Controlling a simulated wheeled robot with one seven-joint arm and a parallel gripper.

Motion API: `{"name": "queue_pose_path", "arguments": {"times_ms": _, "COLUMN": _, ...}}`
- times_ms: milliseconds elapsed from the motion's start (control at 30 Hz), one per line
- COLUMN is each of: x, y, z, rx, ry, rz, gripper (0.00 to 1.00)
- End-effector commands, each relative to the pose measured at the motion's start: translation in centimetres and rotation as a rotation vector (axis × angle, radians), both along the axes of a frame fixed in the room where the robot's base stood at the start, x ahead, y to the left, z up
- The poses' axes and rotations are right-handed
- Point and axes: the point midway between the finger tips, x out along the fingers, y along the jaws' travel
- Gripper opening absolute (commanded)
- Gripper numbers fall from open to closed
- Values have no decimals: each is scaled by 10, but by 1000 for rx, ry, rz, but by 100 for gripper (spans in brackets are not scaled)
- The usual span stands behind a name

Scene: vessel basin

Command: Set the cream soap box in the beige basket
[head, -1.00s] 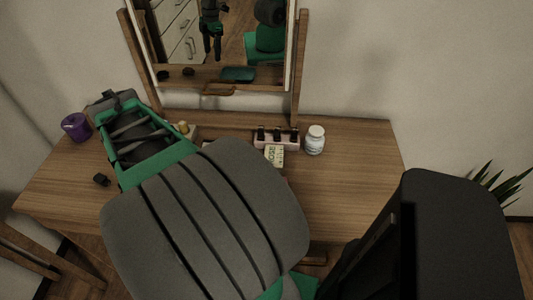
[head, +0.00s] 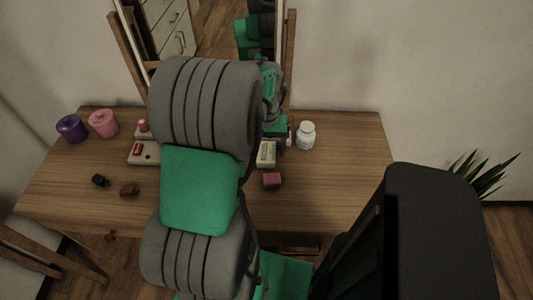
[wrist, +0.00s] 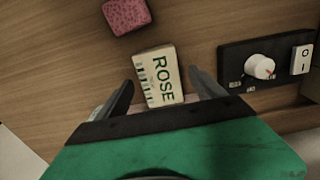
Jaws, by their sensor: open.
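The cream soap box (wrist: 158,78), printed "ROSE", lies on the wooden tabletop in the wrist view. It also shows in the head view (head: 266,154), just right of my arm. My gripper (wrist: 161,84) is open, with one finger on either side of the near part of the box. A gap shows beside each finger, and nothing is held. In the head view my arm hides most of the gripper. I see no beige basket in either view.
A pink sponge-like block (head: 271,180) lies near the box. A white bottle (head: 306,135) stands to the right. A black panel with a knob (wrist: 262,66) is beside my right finger. The table's right side is clear.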

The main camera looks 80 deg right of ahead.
Motion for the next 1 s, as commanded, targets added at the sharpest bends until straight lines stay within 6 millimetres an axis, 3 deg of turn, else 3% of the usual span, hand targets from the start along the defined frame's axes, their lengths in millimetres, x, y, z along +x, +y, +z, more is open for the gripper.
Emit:
{"name": "queue_pose_path", "arguments": {"times_ms": 233, "x": 0, "y": 0, "z": -4, "rx": -1, "ry": 0, "rz": 0, "gripper": 77}}
{"name": "queue_pose_path", "arguments": {"times_ms": 1000, "x": 0, "y": 0, "z": -3, "rx": -1, "ry": 0, "rz": 0, "gripper": 14}}
